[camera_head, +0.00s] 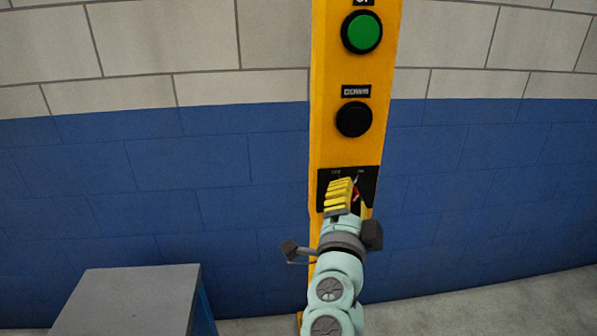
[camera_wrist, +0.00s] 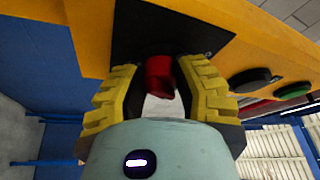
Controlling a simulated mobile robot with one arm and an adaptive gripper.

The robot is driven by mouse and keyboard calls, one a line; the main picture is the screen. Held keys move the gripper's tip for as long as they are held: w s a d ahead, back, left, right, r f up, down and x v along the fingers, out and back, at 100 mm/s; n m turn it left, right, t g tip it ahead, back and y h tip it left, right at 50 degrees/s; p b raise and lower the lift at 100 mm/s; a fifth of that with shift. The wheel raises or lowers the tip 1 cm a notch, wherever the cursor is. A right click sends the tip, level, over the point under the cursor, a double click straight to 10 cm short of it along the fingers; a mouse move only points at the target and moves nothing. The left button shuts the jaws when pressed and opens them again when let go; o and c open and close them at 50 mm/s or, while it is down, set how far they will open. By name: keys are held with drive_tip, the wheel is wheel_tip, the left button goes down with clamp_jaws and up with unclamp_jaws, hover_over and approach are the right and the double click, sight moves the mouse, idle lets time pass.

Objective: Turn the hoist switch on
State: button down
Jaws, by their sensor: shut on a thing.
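The hoist switch is a red knob on a black plate (camera_head: 369,185) low on the yellow panel (camera_head: 345,140). In the head view a sliver of the red switch (camera_head: 356,193) shows beside the yellow fingers of my gripper (camera_head: 345,191), and the rest is hidden. In the wrist view the red switch (camera_wrist: 159,76) sits between the two yellow ribbed fingers of my gripper (camera_wrist: 160,72), which are shut on it. Small markings sit above the switch on the plate, too blurred to read surely. The switch's exact angle is hard to tell.
Above the plate are a black button (camera_head: 354,119) labelled DOWN and a green button (camera_head: 361,32). A grey-topped box or table (camera_head: 130,300) stands at lower left. The blue and white block wall (camera_head: 150,180) is behind, with free space either side of the panel.

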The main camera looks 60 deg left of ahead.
idle(0.4)
drive_tip(key=c, duration=0.6)
unclamp_jaws()
drive_tip(key=shift+s+d+f, duration=0.1)
drive_tip(key=shift+s+d, duration=0.1)
drive_tip(key=shift+s, duration=0.2)
drive_tip(key=v, duration=1.1)
drive_tip(key=shift+d, duration=0.1)
